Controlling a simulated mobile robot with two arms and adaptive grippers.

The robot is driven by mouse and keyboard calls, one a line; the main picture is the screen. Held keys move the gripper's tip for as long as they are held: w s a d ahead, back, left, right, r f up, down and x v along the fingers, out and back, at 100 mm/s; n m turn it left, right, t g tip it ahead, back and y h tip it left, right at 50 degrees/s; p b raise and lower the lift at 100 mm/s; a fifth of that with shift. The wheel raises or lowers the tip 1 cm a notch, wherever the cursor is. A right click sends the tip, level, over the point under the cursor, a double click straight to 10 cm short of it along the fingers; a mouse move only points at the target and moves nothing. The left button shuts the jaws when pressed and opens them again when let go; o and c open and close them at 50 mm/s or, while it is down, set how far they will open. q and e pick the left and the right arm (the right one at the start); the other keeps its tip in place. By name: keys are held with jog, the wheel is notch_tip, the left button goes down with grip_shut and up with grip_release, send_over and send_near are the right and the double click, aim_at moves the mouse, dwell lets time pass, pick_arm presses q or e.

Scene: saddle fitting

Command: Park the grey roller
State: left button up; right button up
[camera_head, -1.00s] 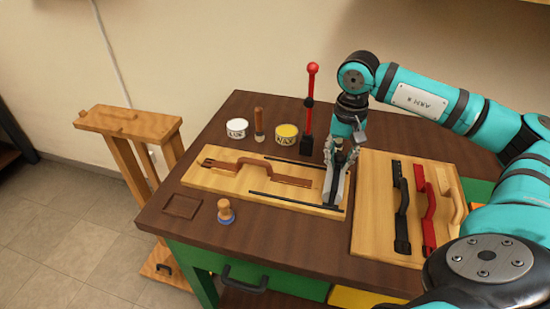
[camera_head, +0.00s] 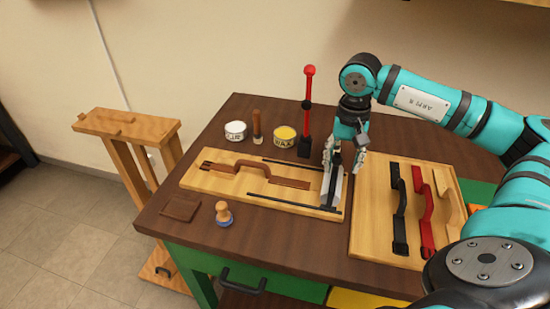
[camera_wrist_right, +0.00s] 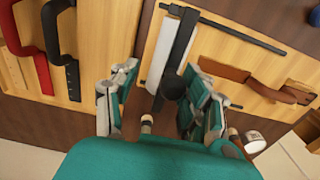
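My right gripper (camera_head: 345,163) is over the back end of the roller. In the right wrist view its fingers (camera_wrist_right: 160,108) are spread, with the roller's dark handle end between them and gaps beside it. My left gripper is not in view.
A brown leather strap (camera_head: 258,172) lies on the board. Behind stand a white tin (camera_head: 235,131), yellow tin (camera_head: 285,137), brush (camera_head: 257,127) and red-topped stand (camera_head: 307,110). A stamp (camera_head: 223,214) stands in front. The right board (camera_head: 372,205) carries black and red handles.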

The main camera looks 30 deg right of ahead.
jog(key=shift+a+r+p, duration=0.1)
jog(key=shift+r+p, duration=0.5)
jog(key=shift+r, duration=0.2)
jog(key=shift+r+p, duration=1.7)
jog(key=shift+r, duration=0.55)
